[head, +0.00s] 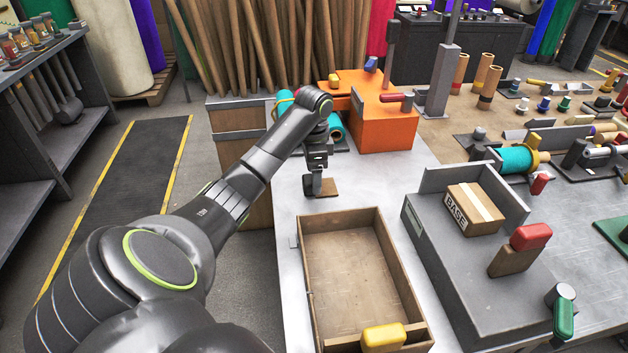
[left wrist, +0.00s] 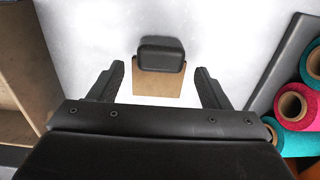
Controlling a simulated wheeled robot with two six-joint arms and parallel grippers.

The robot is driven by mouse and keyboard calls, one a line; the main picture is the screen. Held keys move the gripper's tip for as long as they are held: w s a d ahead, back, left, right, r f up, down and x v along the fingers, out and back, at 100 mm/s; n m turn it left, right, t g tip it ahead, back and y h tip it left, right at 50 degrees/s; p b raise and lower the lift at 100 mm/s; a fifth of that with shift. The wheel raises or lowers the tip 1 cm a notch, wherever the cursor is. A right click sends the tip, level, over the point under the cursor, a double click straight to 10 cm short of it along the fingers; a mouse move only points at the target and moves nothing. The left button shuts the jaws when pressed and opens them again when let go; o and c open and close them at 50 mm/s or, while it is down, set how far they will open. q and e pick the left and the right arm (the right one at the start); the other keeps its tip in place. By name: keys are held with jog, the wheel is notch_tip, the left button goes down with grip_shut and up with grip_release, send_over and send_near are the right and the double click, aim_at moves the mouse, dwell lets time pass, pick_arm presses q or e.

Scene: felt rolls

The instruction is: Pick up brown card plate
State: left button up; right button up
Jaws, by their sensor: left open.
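The brown card plate (head: 329,188) lies flat on the pale worktop beyond the open wooden tray; it also shows in the left wrist view (left wrist: 157,87). A dark grey rounded grip block (left wrist: 162,54) sits at its far edge in that view. My left gripper (head: 317,182) is over the plate, pointing down and partly covering it in the head view. In the left wrist view its open fingers (left wrist: 160,71) stand on either side of the plate, apart from it, with nothing between them held. My right gripper is not in view.
The wooden tray (head: 383,228) has a yellow-topped piece at its near end. An orange stand (head: 383,128) and teal rolls (head: 336,128) lie beyond the plate. A grey fixture (head: 448,263) with a BASE box (head: 476,209) stands right. Worktop around the plate is clear.

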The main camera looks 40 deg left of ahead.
pick_arm(q)
jog(key=shift+f, duration=0.95)
jog(key=c, duration=1.3)
jog(key=shift+r, duration=0.15)
jog(key=shift+r, duration=0.25)
notch_tip(320, 180, up, 2)
jog(key=shift+r, duration=0.1)
notch_tip(320, 180, up, 7)
jog(key=p, duration=0.8)
jog(key=shift+r, duration=0.1)
